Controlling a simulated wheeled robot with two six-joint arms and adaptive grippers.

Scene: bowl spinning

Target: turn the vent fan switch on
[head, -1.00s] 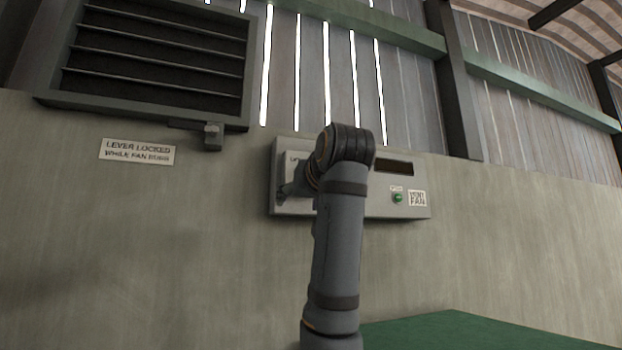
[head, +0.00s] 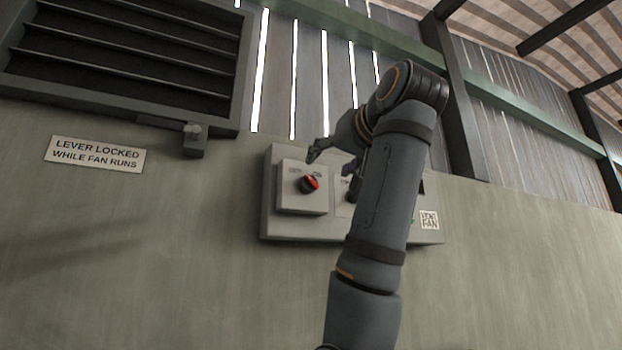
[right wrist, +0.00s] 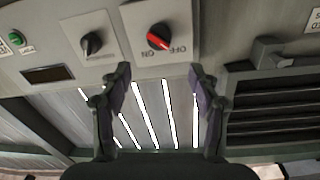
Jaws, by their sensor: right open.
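The control box (head: 270,222) on the wall has a raised panel (head: 288,200) with a black rotary switch with a red bar (head: 309,184). In the right wrist view, upside down, this red-barred switch (right wrist: 158,37) has OFF and ON labels beside it; I cannot tell which its bar marks. A VENT FAN label (head: 429,220) is at the box's right end. My right gripper (head: 331,162) is open and empty, just above and right of the switch and apart from it. In the right wrist view its fingertips (right wrist: 160,72) are spread below the switch. My left gripper is out of view.
A plain black knob (right wrist: 92,43) and a green light (right wrist: 16,38) share the box. A louvred vent (head: 130,50) with a lever (head: 194,138) is up left, above a sign (head: 95,154) reading LEVER LOCKED WHILE FAN RUNS. My right arm hides part of the box.

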